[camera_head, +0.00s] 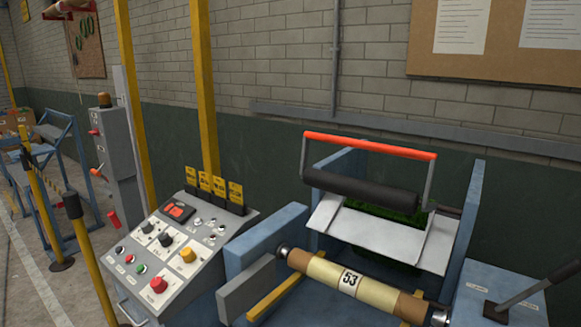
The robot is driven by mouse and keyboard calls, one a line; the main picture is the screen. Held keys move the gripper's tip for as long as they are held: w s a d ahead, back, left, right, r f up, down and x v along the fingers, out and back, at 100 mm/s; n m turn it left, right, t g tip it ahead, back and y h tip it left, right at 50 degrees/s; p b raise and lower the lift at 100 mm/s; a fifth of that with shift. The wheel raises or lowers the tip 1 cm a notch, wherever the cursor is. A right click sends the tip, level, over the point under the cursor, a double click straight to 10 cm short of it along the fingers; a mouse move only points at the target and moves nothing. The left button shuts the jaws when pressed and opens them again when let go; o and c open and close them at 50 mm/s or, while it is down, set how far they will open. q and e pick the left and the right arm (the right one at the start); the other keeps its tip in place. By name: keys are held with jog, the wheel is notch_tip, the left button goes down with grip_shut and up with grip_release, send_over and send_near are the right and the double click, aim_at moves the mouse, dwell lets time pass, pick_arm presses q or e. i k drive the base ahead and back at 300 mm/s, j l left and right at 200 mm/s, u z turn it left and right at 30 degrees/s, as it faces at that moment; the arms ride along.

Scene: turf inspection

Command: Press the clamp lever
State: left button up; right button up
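A lever (535,288) with a grey shaft and black grip slants up to the right from a blue box (475,283) at the lower right; its grip runs to the picture's edge. The small labels on the box are too small to read, so I cannot confirm it is the clamp lever. A grey frame with a red-orange bar (370,146) stands raised over a black roller (362,188) and a white tray-like plate (375,238). Neither of my grippers is in view.
A tan roll marked 53 (348,281) lies across the blue machine's front. A sloped control panel (180,250) with knobs and buttons stands left of it. Yellow posts (204,90) rise behind the panel. A brick wall closes the back. Open floor shows at far left.

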aim_at(572, 267)
jog(key=z, duration=1.45)
jog(key=k+j, duration=0.15)
jog(key=k, duration=0.35)
